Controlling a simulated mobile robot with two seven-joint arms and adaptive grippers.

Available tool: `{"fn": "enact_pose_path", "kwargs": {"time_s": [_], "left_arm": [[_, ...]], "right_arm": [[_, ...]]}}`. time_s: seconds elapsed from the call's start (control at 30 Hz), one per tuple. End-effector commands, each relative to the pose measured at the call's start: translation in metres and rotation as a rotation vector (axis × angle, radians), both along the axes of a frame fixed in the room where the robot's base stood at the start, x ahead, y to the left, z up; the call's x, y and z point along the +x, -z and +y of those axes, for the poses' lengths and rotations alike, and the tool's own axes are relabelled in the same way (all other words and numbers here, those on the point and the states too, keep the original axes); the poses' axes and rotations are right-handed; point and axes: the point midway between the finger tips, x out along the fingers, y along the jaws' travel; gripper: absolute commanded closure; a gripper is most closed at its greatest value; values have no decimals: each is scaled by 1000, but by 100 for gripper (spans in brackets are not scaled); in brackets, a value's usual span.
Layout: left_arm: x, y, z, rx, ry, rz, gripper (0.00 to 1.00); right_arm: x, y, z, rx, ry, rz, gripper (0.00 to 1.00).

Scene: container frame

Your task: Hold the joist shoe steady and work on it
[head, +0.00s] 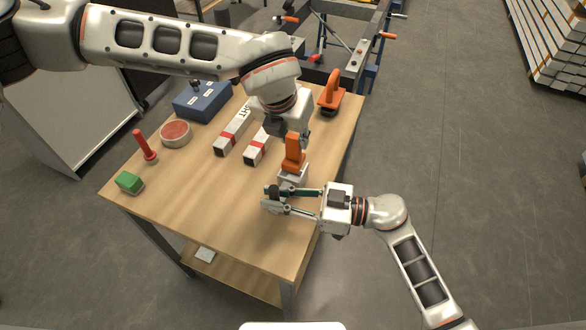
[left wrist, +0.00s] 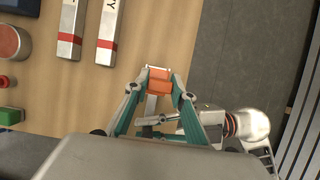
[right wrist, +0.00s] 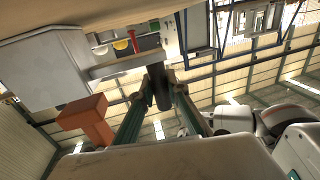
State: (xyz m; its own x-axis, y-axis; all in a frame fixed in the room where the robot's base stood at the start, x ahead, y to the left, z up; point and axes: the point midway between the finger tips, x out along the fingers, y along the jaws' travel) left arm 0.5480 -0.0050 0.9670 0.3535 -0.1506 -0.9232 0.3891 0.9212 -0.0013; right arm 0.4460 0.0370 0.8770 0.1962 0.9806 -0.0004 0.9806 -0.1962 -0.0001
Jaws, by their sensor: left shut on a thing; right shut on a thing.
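An orange tool (head: 293,152) stands upright near the right edge of the table, below my left gripper (head: 290,128). In the left wrist view my left gripper (left wrist: 158,84) is shut on the orange tool (left wrist: 158,76). A pale grey piece (head: 291,174) lies just under the tool. My right gripper (head: 272,198) reaches in from the right, low over the table beside that piece. Most of that part is hidden by fingers and tool.
On the wooden table (head: 190,205) are two pale bars with red bands (head: 232,132), a blue box (head: 203,100), a round red-topped tin (head: 176,133), a red-handled tool (head: 144,145), a green block (head: 129,182) and another orange tool (head: 331,92). The front left tabletop is clear.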

Motion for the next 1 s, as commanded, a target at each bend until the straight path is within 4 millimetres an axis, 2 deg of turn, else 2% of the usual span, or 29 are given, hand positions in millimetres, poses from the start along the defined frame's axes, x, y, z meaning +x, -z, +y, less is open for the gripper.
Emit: {"fn": "enact_pose_path", "kwargs": {"time_s": [0.2,0.37,0.57,1.0], "left_arm": [[-1,39,1,3,-3,3,100],[0,52,1,1,-4,1,100],[0,79,1,2,-4,1,100],[0,86,1,1,-5,2,100]], "right_arm": [[0,0,0,1,0,0,100],[0,0,0,1,0,0,100],[0,0,0,1,0,0,100],[0,0,0,1,-1,0,100]]}}
